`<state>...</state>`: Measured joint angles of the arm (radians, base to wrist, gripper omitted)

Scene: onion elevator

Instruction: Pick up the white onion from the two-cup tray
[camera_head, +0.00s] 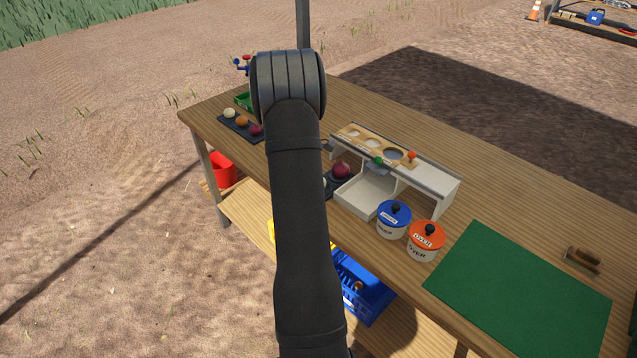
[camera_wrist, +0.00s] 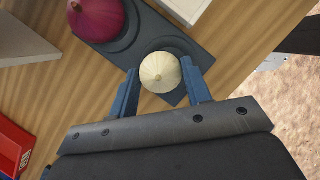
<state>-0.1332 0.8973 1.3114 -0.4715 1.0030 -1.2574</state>
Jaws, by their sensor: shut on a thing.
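The white onion (camera_wrist: 160,73) is pale and round, with its tip facing the wrist camera. My gripper (camera_wrist: 159,80) is shut on it, one blue finger on each side. The onion is over one end of the dark grey two-cup tray (camera_wrist: 203,55); I cannot tell whether it still touches the cup. A red onion (camera_wrist: 97,15) sits in the other cup. In the head view the red onion (camera_head: 341,171) shows beside my arm, which hides my gripper and most of the white onion.
A white bin with a raised shelf (camera_head: 432,182) stands right of the tray. A blue-lidded pot (camera_head: 393,219) and an orange-lidded pot (camera_head: 425,241) stand in front. A green mat (camera_head: 520,290) is clear. Another dark tray (camera_head: 236,130) holds three onions at the left.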

